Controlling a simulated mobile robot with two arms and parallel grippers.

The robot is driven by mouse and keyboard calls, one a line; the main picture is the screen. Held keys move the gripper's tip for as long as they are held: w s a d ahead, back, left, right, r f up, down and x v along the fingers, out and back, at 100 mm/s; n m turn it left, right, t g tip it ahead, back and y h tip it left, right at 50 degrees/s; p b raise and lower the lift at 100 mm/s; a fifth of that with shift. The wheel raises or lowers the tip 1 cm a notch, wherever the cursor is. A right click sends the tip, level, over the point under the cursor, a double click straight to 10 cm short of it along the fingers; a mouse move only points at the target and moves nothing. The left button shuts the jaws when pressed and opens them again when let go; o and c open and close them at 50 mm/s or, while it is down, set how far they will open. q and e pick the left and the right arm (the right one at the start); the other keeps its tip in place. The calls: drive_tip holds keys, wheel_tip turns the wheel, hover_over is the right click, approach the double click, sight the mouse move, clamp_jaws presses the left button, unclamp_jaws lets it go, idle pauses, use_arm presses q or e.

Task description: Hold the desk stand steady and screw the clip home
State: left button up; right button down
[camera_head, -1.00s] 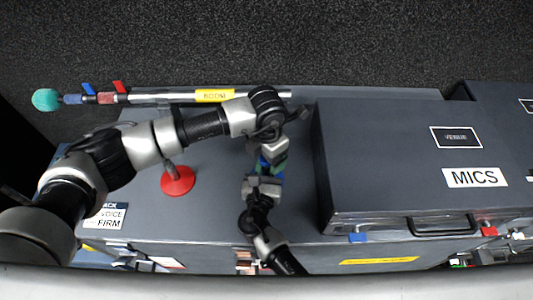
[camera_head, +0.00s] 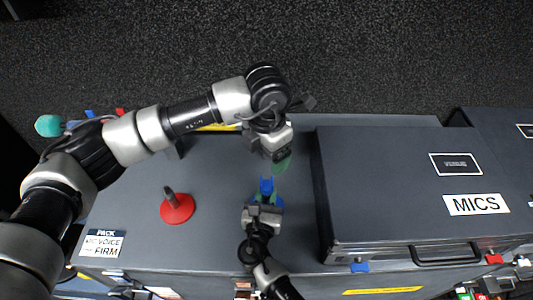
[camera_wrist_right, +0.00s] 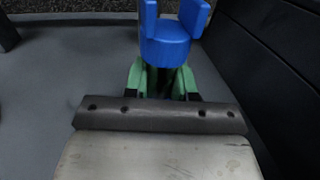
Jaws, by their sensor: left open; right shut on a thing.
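The red desk stand (camera_head: 177,208) stands upright on the grey case top, left of both grippers, with a short dark stem; neither gripper touches it. The blue two-pronged clip (camera_head: 266,186) is in my right gripper (camera_head: 265,204), prongs pointing away from it. In the right wrist view the clip (camera_wrist_right: 166,42) sits above a dark part between green pieces, which look like finger pads. My left gripper (camera_head: 278,152) is open, just beyond the clip and apart from it, with a green part showing at its tip. The clip's lower end is hidden.
A large dark case marked MICS (camera_head: 400,190) stands close right of the grippers. A boom pole with a teal tip (camera_head: 48,126) lies along the back, partly hidden by my left arm. A PACK label (camera_head: 103,243) is at the front left. The case top around the stand is clear.

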drive_tip(key=c, duration=0.8)
unclamp_jaws()
drive_tip(key=shift+c, duration=0.2)
drive_tip(key=s, duration=0.3)
drive_tip(key=s+a+b, duration=0.1)
drive_tip(key=s, duration=0.6)
drive_tip(key=shift+s+a, duration=0.35)
drive_tip(key=shift+a, duration=0.05)
